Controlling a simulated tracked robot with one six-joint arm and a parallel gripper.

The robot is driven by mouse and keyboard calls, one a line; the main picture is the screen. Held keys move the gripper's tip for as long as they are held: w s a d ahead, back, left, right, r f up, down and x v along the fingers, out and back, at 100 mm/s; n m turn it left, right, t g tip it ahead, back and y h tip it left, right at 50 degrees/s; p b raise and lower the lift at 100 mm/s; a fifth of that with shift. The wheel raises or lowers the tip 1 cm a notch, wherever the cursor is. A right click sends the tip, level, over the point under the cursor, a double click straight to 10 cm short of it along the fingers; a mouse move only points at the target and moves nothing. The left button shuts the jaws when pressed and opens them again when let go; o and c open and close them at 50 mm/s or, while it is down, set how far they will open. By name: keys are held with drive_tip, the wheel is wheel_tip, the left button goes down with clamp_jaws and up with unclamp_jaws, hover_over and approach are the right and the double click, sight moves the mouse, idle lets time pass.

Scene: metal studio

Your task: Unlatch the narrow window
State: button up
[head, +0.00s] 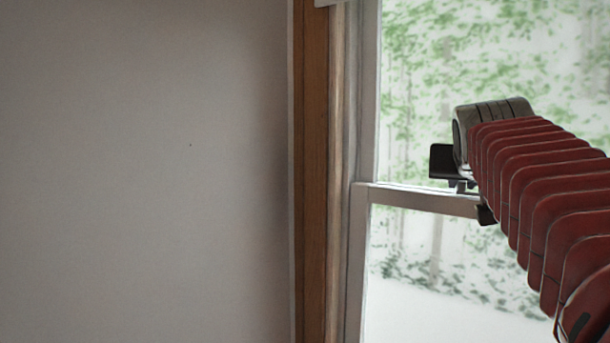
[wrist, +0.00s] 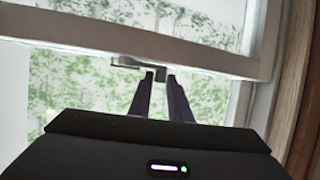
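The narrow window shows in the head view, with a light meeting rail (head: 415,196) across its middle. In the wrist view the rail (wrist: 75,45) runs across the top, and a small grey latch (wrist: 127,63) sits along its edge. My gripper (wrist: 160,76) has its two dark fingers apart, with the tips at the latch's right end. The end of the latch shows between the fingertips; I cannot tell whether they touch it. In the head view my arm reaches in from the right to the rail and hides the fingertips and most of the latch area.
A brown wooden frame (head: 310,170) borders the window on the left, and it also shows at the right of the wrist view (wrist: 297,100). A plain grey wall (head: 145,170) fills the left of the head view. Trees and snow show through the panes.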

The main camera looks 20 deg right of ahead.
clamp_jaws()
drive_tip(key=shift+s+a+n+t+y, duration=0.1)
drive_tip(key=shift+s+n+t+y, duration=0.25)
drive_tip(key=shift+n+t+y, duration=0.3)
drive_tip(key=shift+s+a+n+t+y, duration=0.15)
drive_tip(key=shift+s+n+t+y, duration=0.25)
drive_tip(key=shift+n+y, duration=0.4)
drive_tip(key=shift+s+d+n+g+y, duration=0.25)
drive_tip(key=shift+s+n+y, duration=0.6)
drive_tip(key=shift+n+y, duration=1.4)
drive_tip(key=shift+s+d+n+g+y, duration=0.2)
drive_tip(key=shift+s+n+y, duration=0.65)
drive_tip(key=shift+n+y, duration=1.4)
drive_tip(key=shift+s+d+n+g+y, duration=0.25)
drive_tip(key=shift+s+n+y, duration=0.6)
drive_tip(key=shift+n+y, duration=1.35)
drive_tip(key=shift+s+m+g+y, duration=0.1)
drive_tip(key=shift+m+g+y, duration=0.15)
drive_tip(key=shift+y, duration=0.1)
drive_tip(key=shift+o, duration=2.1)
unclamp_jaws()
drive_tip(key=shift+a, duration=0.1)
